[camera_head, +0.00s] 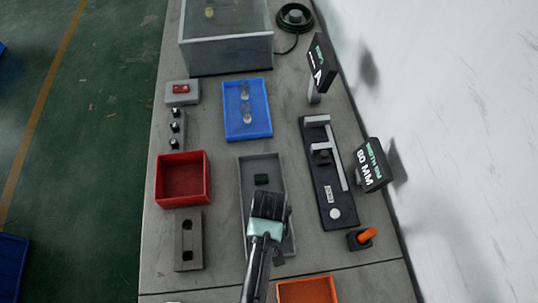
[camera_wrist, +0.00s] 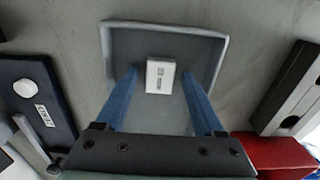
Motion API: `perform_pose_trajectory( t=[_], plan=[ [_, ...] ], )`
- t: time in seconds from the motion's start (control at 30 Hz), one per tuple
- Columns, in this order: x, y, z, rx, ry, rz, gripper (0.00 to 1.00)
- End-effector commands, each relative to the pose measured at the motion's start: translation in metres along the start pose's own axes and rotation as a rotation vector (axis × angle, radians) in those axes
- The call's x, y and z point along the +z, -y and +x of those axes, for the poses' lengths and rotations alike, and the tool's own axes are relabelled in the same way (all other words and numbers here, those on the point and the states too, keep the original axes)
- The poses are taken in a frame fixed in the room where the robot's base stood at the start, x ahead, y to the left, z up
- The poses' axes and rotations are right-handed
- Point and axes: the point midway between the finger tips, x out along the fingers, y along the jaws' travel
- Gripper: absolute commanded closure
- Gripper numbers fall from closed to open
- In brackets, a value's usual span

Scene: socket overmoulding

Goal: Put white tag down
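A white tag (camera_wrist: 160,76) with small dark print lies in the grey tray (camera_wrist: 118,38) in the wrist view, near one end of it. My gripper (camera_wrist: 162,72) has its two blue fingers spread on either side of the tag, with a gap visible at each side. In the head view my gripper (camera_head: 268,205) is over the grey tray (camera_head: 246,172) and hides its near part. The tag cannot be made out there.
A red bin (camera_head: 183,192) stands left, a blue tray (camera_head: 233,128) behind, and a dark fixture (camera_head: 318,172) right. An orange bin (camera_head: 306,293) is at the near edge.

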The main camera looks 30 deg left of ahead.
Motion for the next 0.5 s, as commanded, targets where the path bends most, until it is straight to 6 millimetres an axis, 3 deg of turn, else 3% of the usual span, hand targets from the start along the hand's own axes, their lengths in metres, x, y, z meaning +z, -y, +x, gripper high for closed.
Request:
perform_pose_trajectory(
  t=[0.27,0.5],
  plan=[
    [0.000,0.000,-0.001,0.000,0.000,0.000,0.29],
    [-0.001,0.000,-0.029,0.001,-0.003,0.000,0.29]
  ],
)
